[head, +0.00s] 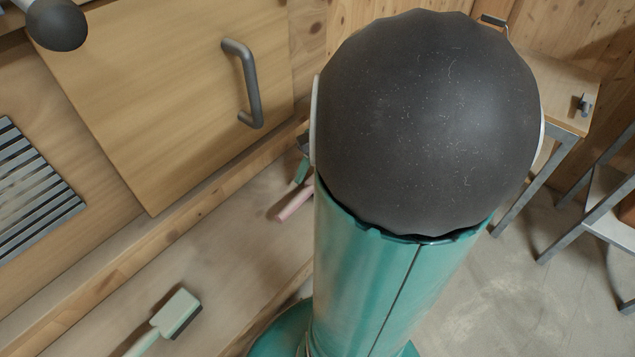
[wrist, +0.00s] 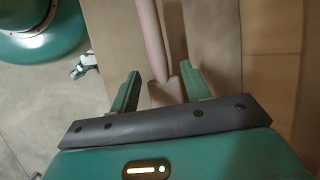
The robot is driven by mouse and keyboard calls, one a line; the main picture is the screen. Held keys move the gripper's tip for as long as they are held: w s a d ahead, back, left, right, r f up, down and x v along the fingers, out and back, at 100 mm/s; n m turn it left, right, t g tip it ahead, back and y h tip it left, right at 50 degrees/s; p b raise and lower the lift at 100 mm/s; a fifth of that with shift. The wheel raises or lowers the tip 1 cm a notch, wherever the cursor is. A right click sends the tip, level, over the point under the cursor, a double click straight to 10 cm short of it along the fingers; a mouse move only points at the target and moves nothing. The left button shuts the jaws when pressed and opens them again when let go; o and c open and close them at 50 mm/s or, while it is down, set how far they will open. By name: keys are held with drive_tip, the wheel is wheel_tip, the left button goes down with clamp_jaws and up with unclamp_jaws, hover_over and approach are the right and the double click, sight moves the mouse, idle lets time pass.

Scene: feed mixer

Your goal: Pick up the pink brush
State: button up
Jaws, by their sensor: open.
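The pink brush shows in the wrist view (wrist: 153,42) as a long pale pink handle running down from the top edge to a wider end between my gripper's fingers. In the head view a short pink piece of the brush (head: 295,202) shows on the wooden ledge, left of my arm; the rest is hidden behind my arm. My gripper (wrist: 160,70) is open, with one green finger on each side of the brush. I cannot tell how far the fingertips are above it, and I see no clear contact. In the head view my arm hides most of the gripper.
A pale green brush (head: 178,312) lies on the same ledge at the lower left. A wooden cabinet door (head: 170,90) with a grey handle (head: 243,85) and a slatted vent (head: 35,190) are on the left. A metal-legged table (head: 560,110) stands at the right.

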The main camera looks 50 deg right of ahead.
drive_tip(key=shift+x, duration=1.45)
clamp_jaws()
drive_tip(key=shift+w+r, duration=0.1)
drive_tip(key=shift+r, duration=0.45)
wheel_tip(320, 180, up, 3)
drive_tip(key=shift+f, duration=0.25)
drive_tip(key=s+d+r, duration=0.4)
drive_tip(key=s+r, duration=0.5)
drive_tip(key=s, duration=0.4)
drive_tip(key=shift+s+r, duration=0.2)
drive_tip(key=shift+r, duration=0.05)
